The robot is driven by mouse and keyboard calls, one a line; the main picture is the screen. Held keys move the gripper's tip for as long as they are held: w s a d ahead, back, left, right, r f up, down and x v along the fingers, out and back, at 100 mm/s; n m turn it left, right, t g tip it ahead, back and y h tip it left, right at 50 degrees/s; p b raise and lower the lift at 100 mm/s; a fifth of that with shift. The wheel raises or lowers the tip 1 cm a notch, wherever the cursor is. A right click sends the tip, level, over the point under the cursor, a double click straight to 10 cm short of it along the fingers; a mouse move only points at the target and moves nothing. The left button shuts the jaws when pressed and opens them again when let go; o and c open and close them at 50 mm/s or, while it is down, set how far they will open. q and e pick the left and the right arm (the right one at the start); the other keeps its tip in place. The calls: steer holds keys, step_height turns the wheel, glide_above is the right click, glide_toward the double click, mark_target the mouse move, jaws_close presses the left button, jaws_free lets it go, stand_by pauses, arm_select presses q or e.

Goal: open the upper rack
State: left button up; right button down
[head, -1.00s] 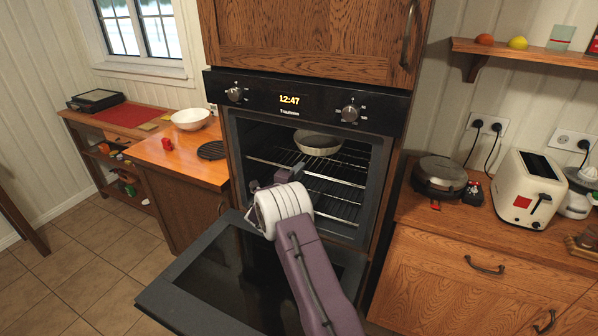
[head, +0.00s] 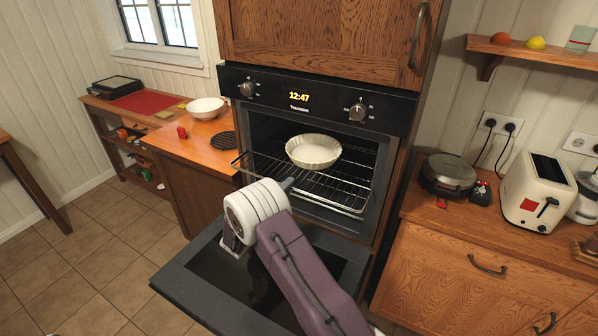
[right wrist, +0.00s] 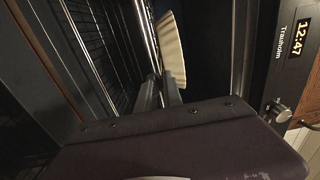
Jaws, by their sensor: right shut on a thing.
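The upper rack (head: 337,194) is a dark wire rack in the oven (head: 318,103) and sticks out past its front opening. A pale fluted dish (head: 313,151) sits on the rack; part of it also shows in the right wrist view (right wrist: 172,50). My right gripper (head: 287,184) is at the rack's front edge, shut on the rack, below the dish in the head view. Its fingers show in the right wrist view (right wrist: 160,91), next to the rack's front bar. My wrist hides part of the rack's front. My left gripper is not in view.
The oven door (head: 190,283) is folded down below the rack, under my right arm. A wooden cabinet (head: 325,35) is above the oven. Counters stand on both sides: a white bowl (head: 206,108) on the left, a waffle iron (head: 447,174) and toaster (head: 538,194) on the right.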

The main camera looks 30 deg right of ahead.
steer(key=p+v, duration=0.2)
steer(key=v, duration=0.5)
steer(key=shift+s+a, duration=0.15)
steer(key=shift+a, duration=0.1)
steer(key=c, duration=1.5)
jaws_free()
steer(key=b+v, duration=0.1)
steer(key=v, duration=0.8)
